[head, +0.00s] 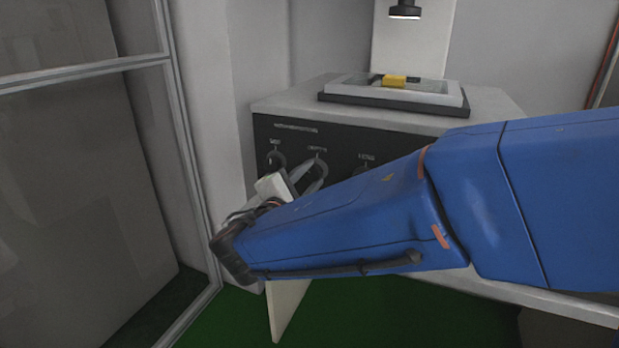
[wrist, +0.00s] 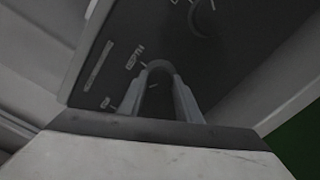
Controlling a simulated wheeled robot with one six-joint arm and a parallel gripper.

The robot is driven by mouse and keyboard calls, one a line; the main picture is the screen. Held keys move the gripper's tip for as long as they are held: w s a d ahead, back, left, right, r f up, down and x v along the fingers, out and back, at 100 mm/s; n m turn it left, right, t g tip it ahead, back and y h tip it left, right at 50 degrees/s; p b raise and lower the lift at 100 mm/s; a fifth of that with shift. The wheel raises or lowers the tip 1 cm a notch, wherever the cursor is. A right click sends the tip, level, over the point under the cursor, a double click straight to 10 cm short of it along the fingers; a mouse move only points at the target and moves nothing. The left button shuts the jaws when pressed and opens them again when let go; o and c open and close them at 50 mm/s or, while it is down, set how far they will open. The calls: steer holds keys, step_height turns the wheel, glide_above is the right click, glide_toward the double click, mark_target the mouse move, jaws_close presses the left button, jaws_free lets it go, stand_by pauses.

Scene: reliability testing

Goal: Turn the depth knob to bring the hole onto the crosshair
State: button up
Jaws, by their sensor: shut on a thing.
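The depth knob (wrist: 159,67) is a dark round knob on the black front panel, beside a white label that reads DEPTH in the wrist view. My gripper (wrist: 164,82) is shut on it, with one grey finger at each side. In the head view, my gripper (head: 312,172) is at the panel below the middle label, and its fingers and my blue arm hide most of the knob. A yellow block (head: 394,81) sits on the light stage plate (head: 440,98) on top of the machine. I cannot make out the hole or a crosshair.
Another knob (head: 275,160) is close to the left of my gripper, and a further knob (head: 368,176) is to the right, partly behind my arm. A dark lens head (head: 405,11) hangs above the stage. A framed glass panel (head: 85,180) stands at the left.

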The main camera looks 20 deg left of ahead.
steer(key=m, duration=0.4)
steer(key=shift+m, duration=0.3)
steer(key=m, duration=0.3)
steer(key=shift+f+m, duration=0.1)
steer(key=shift+m, duration=0.2)
steer(key=m, duration=0.4)
steer(key=shift+m, duration=0.3)
steer(key=m, duration=0.3)
steer(key=shift+m, duration=0.3)
steer(key=m, duration=0.7)
steer(key=shift+f, duration=0.1)
steer(key=m, duration=0.4)
steer(key=shift+m, duration=2)
